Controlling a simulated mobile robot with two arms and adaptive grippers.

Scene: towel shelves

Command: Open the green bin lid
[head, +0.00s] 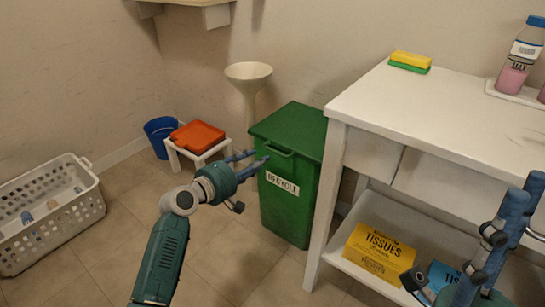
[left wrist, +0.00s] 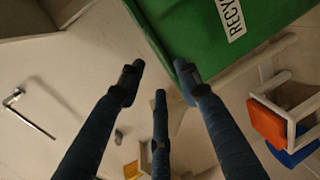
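The green bin (head: 287,200) stands on the floor with a white RECYCLE label on its front. Its green lid (head: 297,128) lies flat and shut, with a handle lip (head: 280,149) at its front edge. My left gripper (head: 256,162) is at the bin's upper front left, close to the lip; I cannot tell if it touches. In the left wrist view its fingers (left wrist: 158,82) are spread with nothing between them, and the green bin (left wrist: 215,35) fills the top. My right gripper (head: 475,235) is at the lower right, fingers apart, in front of the table.
A white table (head: 430,112) with a lower shelf stands right of the bin, a yellow tissue box (head: 378,253) on the shelf. Behind left are a beige funnel-topped stand (head: 249,75), a white stool with an orange item (head: 197,136), and a blue bucket (head: 160,135). A white basket (head: 45,215) is far left.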

